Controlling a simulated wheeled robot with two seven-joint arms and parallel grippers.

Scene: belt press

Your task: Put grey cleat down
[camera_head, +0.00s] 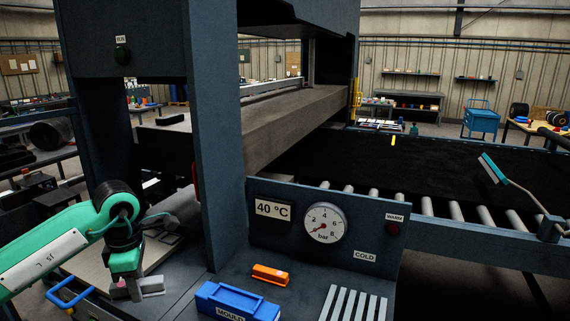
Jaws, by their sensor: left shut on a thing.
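My left gripper (126,288) comes in from the left, pointing down, beside the dark blue press post. It is shut on a small light grey piece, which looks like the grey cleat (152,285). The cleat is low over the pale surface (90,258) at the press's left side; I cannot tell whether it touches it. The fingers hide part of the cleat. Several light grey bars (354,304) lie side by side on the dark ledge at the bottom right of centre. My right gripper is not in view.
A blue box marked MOULD (236,302) and an orange block (270,274) sit on the ledge. The press post (218,140) stands right of my gripper. A gauge panel (324,225) and rollers (440,210) are further right. A blue handle (68,293) is near my arm.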

